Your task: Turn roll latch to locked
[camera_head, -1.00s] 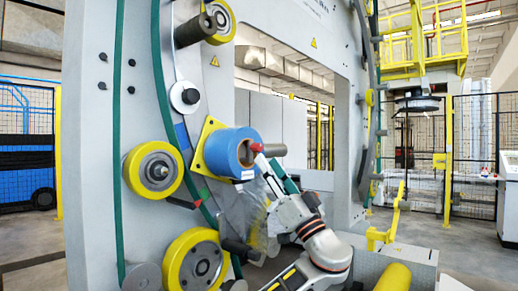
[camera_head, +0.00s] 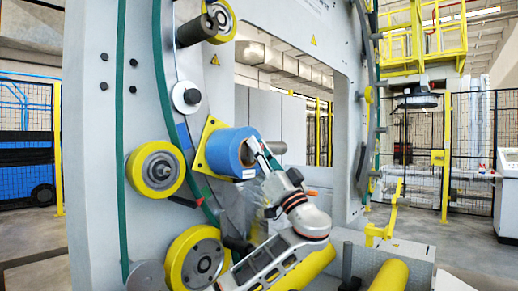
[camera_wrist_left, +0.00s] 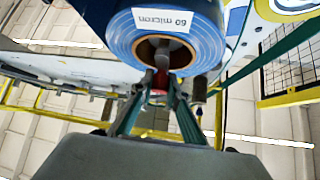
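The blue film roll (camera_head: 222,152) sits on a yellow plate on the grey ring machine. In the left wrist view the roll (camera_wrist_left: 120,35) carries a "60 micron" label, and a dark shaft comes from its core. The red roll latch (camera_wrist_left: 159,84) shows at the core, between the fingers of my left gripper (camera_wrist_left: 158,92). The fingers converge close to the latch on both sides; whether they press on it I cannot tell. In the head view my left gripper (camera_head: 264,156) is at the roll's core end and hides the latch. My right gripper is not in view.
Yellow rollers (camera_head: 153,170) and (camera_head: 197,259) stand left of and below the roll on the machine frame. A grey bar (camera_head: 272,149) juts out just right of the roll. Yellow cylinders (camera_head: 391,276) lie at the lower right. A mesh fence stands behind.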

